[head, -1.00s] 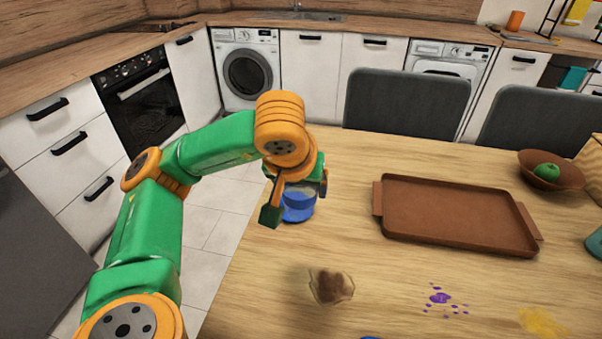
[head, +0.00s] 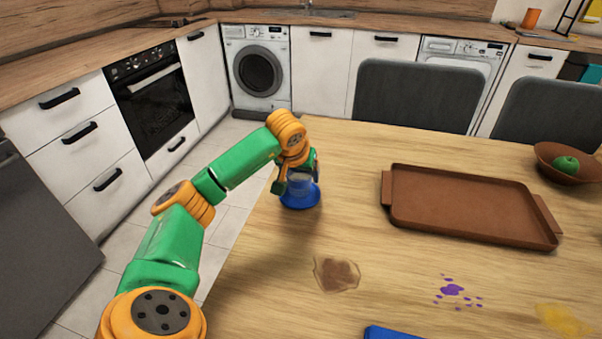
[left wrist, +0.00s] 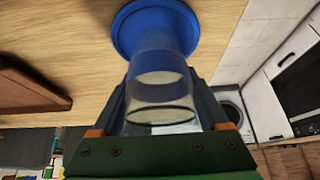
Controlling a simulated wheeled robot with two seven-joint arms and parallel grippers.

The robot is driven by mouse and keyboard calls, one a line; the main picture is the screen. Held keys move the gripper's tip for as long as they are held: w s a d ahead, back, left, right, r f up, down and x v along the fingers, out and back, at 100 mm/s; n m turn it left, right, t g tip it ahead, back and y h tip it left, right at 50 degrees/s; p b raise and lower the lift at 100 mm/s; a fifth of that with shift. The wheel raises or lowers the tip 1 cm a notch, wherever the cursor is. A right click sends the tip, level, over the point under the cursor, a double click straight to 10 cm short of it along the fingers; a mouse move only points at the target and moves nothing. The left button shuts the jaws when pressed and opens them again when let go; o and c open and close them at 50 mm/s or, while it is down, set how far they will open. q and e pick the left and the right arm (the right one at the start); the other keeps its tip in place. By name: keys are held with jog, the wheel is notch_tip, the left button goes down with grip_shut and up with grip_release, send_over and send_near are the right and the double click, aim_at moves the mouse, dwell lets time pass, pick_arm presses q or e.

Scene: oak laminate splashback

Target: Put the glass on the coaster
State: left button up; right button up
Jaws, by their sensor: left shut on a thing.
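The clear glass (head: 299,184) is between the fingers of my left gripper (head: 297,178), which is shut on it. The round blue coaster (head: 301,203) lies on the table near its left edge, directly under the glass. In the left wrist view the glass (left wrist: 160,85) runs from between the fingers toward the coaster (left wrist: 126,35), with its far end over the disc. I cannot tell whether the base touches the coaster. Part of the glass is hidden by the fingers in the head view. My right gripper is not in view.
A brown tray (head: 470,205) lies to the right. A bowl (head: 545,155) with a green apple (head: 566,165) stands farther right. Brown (head: 337,274), purple and yellow stains mark the table front. A blue thing (head: 388,333) shows at the bottom edge. Chairs stand behind the table.

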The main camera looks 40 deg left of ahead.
pick_arm(q)
jog(key=o, duration=1.4)
jog(key=shift+f, duration=0.1)
jog(key=shift+r, duration=0.3)
jog(key=p+v, duration=0.1)
jog(key=v, duration=1.1)
jog(key=shift+f, duration=0.1)
